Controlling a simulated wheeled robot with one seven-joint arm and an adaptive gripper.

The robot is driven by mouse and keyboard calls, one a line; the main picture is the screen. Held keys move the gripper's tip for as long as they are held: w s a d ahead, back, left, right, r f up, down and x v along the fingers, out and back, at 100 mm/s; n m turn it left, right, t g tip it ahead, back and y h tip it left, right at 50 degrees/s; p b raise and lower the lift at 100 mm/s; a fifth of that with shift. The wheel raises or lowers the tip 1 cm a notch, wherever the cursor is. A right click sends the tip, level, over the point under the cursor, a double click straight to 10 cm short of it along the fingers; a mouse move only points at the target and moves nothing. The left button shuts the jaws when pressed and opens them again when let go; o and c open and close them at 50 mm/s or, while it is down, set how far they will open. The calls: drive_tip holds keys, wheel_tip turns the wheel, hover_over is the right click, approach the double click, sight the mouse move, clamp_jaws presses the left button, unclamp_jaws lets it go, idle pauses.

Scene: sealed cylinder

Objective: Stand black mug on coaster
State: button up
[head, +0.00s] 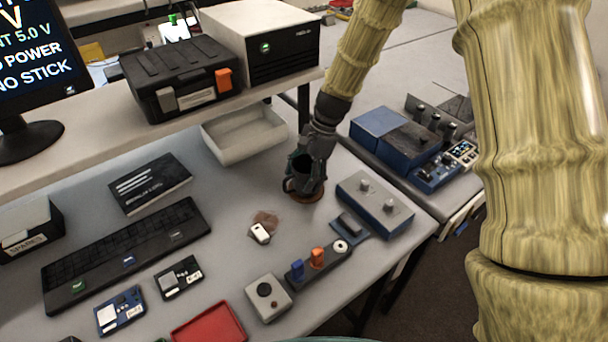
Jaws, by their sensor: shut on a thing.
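I cannot tell whether the mug's base touches the coaster. My gripper (313,165) reaches down from above and is shut on the mug at its right side. The fingers hide part of the mug's rim and wall. The mug's dark opening faces up, and its handle side points left.
A grey-blue box with knobs (375,205) stands close to the right of the coaster. A white tray (243,135) is behind left, under the shelf (150,125). A brown patch with a small white object (260,233) lies front left. Clear desk lies between them.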

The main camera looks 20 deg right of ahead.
drive_tip(key=o, duration=2)
drive_tip(key=shift+r, duration=0.1)
drive_tip(key=b+v, duration=0.3)
drive_tip(key=v, duration=0.9)
drive_tip(key=shift+w, duration=0.1)
